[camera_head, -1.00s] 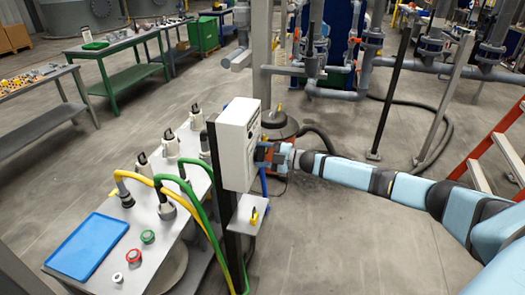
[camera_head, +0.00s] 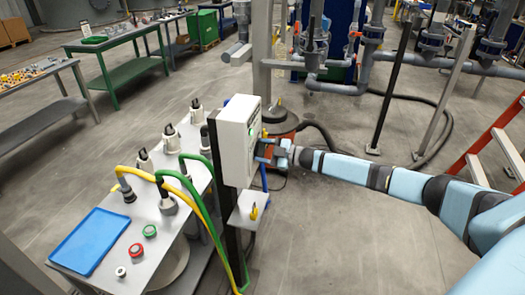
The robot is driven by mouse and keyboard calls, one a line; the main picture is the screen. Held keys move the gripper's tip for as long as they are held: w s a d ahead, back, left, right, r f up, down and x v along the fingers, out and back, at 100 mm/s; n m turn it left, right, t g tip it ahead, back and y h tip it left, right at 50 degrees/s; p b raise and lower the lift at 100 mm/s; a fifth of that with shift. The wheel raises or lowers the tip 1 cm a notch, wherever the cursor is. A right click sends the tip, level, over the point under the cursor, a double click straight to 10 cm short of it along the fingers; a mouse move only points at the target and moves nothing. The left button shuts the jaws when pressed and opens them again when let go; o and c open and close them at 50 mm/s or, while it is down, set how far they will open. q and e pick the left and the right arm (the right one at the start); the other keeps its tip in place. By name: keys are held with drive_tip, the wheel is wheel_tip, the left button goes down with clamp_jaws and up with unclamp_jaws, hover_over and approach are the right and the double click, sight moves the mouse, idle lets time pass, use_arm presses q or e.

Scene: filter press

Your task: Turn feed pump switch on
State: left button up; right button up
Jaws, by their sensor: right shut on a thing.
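A white control box (camera_head: 238,138) stands on a dark post in the middle of the head view. My right gripper (camera_head: 262,150) reaches in from the right and is at this face, shut on a small part there, which looks like the switch. The gripper hides that part, so its position cannot be read. My left gripper is not in view.
Left of the post, a grey table holds a blue tray (camera_head: 90,241), buttons and hose connectors with yellow and green hoses. An orange ladder (camera_head: 500,140) stands at right. Open floor lies below my right arm.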

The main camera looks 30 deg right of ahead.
drive_tip(key=o, duration=0.9)
drive_tip(key=b+v, duration=0.3)
drive_tip(key=v, duration=1)
drive_tip(key=shift+s+d, duration=0.25)
drive_tip(key=shift+s, duration=0.1)
